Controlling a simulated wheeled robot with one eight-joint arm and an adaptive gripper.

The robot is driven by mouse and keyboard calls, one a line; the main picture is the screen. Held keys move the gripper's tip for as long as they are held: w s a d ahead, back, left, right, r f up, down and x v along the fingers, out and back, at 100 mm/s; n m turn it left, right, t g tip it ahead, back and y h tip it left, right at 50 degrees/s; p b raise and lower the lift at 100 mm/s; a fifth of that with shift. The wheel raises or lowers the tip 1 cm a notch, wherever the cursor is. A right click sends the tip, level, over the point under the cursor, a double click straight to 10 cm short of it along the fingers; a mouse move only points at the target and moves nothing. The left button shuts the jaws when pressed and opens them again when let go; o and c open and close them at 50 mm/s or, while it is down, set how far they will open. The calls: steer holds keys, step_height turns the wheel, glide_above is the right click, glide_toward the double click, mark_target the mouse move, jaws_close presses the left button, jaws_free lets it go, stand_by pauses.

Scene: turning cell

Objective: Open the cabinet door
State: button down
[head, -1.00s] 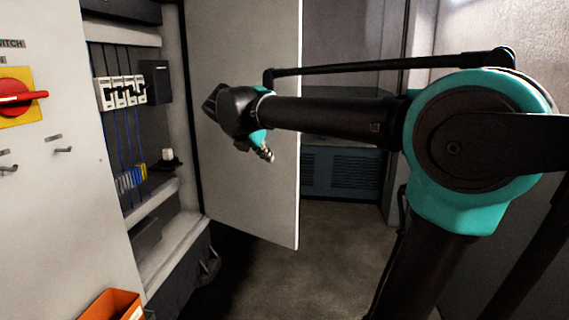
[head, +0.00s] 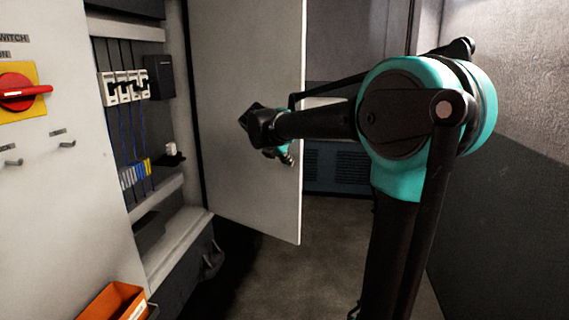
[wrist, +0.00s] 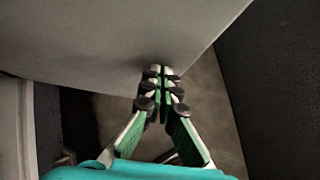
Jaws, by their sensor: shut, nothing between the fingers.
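The cabinet door (head: 235,110) is a plain light grey panel standing wide open in the head view, hinged at the cabinet's right side. In the wrist view the door (wrist: 110,40) fills the upper left, with its lower edge and right edge showing. My gripper (head: 288,158) is in front of the door's inner face, near its free edge. The gripper also shows in the wrist view (wrist: 162,72), with its fingertips together and nothing between them. The fingertips are close to the door; I cannot tell whether they touch it. No handle shows on this side.
The open cabinet (head: 130,130) holds breakers, wires and terminal blocks. A red rotary switch (head: 20,92) on a yellow plate is at the left. An orange bin (head: 112,302) stands at the lower left. The floor (head: 290,270) below the door is clear; a grey wall is at the right.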

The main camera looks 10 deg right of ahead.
steer(key=shift+w+d, duration=0.1)
steer(key=w+d, duration=0.5)
steer(key=w, duration=0.3)
steer(key=w+d, duration=0.5)
steer(key=w, duration=0.2)
steer(key=shift+w, duration=0.35)
